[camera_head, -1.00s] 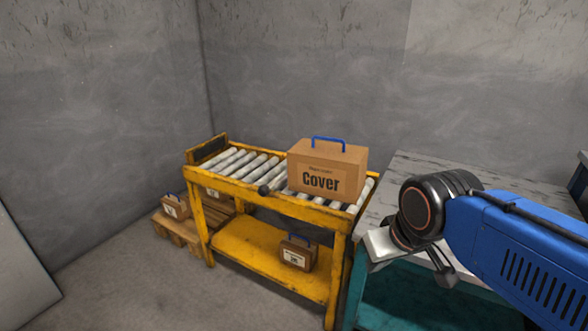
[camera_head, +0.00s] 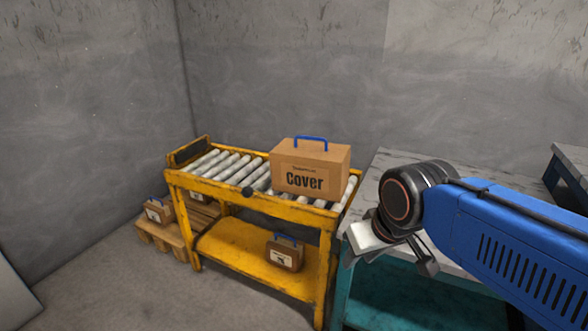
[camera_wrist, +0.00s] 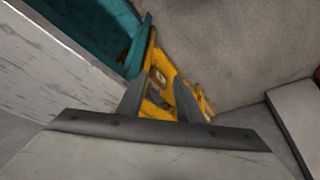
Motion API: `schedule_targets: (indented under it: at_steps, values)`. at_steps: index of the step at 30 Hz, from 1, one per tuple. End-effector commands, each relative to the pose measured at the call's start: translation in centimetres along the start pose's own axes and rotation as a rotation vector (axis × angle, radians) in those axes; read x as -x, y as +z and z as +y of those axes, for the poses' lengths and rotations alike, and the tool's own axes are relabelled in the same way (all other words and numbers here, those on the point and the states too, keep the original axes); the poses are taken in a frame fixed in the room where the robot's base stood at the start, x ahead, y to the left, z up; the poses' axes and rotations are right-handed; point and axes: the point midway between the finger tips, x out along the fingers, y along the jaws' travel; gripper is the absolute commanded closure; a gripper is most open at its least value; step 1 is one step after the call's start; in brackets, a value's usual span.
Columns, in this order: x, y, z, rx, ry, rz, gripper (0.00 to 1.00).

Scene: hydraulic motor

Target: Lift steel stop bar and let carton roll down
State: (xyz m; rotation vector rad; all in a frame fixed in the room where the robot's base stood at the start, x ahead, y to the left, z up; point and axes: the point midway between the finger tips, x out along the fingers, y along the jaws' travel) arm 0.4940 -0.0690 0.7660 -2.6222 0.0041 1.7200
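The carton (camera_head: 309,170), brown with a blue handle and a "Cover" label, sits on the right part of the yellow roller conveyor (camera_head: 262,204). In the head view my wrist is right of the conveyor, over the grey-topped table, apart from the carton and knob.
The grey-topped table (camera_head: 385,178) with a teal base stands right of the conveyor. A smaller case (camera_head: 285,253) sits on the conveyor's lower shelf. A wooden pallet (camera_head: 168,239) with cases is at the left. Floor in front is clear.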

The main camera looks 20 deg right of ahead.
Motion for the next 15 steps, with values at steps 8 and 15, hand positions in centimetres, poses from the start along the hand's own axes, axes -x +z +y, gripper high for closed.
schedule_targets:
  at_steps: [8,15]
  values:
    - [2.4,-7.0,-0.9,-0.105,-0.007,-0.059,0.67]
    - [3.9,-14.5,-2.2,-0.223,-0.003,-0.121,0.67]
